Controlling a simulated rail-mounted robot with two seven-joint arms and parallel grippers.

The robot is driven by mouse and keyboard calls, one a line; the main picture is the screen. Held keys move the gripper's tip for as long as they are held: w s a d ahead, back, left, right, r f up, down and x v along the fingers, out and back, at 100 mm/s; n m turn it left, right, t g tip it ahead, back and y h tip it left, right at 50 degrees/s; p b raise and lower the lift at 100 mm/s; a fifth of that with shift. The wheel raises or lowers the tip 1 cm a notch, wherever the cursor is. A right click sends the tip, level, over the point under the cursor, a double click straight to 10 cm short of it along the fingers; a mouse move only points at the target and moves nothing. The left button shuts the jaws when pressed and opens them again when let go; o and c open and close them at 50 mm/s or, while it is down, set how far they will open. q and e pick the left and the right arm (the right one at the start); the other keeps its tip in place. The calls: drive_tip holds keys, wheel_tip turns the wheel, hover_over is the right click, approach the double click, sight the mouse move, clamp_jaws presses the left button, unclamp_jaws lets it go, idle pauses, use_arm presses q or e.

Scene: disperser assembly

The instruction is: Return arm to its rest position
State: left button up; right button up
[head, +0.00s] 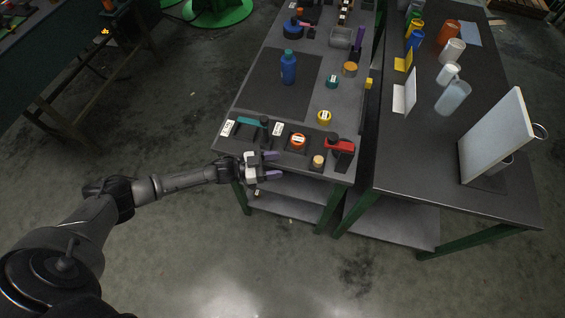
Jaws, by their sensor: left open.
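My left arm comes in from the lower left. Its gripper (274,165) is at the near left edge of the middle workbench (255,85), with its two purple-grey fingertips apart. It is open and nothing shows between the fingers. A teal-handled tool (252,122) lies on the bench just beyond it, apart from the fingers. My right gripper is not in the head view.
The workbench carries a blue bottle (288,67), an orange ring (298,141), a yellow ring (324,117) and a red tool (340,146). A second table (420,180) at right holds cups and a white board (496,135).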

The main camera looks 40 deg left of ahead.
use_arm(q)
drive_tip(key=shift+a, duration=0.1)
idle(0.4)
drive_tip(key=s+d+f+n+y, duration=0.2)
drive_tip(key=s+d+n+y, duration=0.3)
drive_tip(key=s+d+y, duration=0.45)
drive_tip(key=s+a+r+n+g+y, duration=0.15)
drive_tip(key=s+g, duration=0.25)
drive_tip(key=s, duration=0.5)
drive_tip(key=s+a+r+n+g+y, duration=0.1)
drive_tip(key=s+r+g+y, duration=0.2)
drive_tip(key=s, duration=0.5)
wheel_tip(320, 180, up, 28)
drive_tip(key=s+g+h+p, duration=0.1)
drive_tip(key=p, duration=2.6)
drive_tip(key=shift+s+a+f+g, duration=0.15)
drive_tip(key=shift+a+f+g, duration=0.1)
drive_tip(key=shift+a+g, duration=0.05)
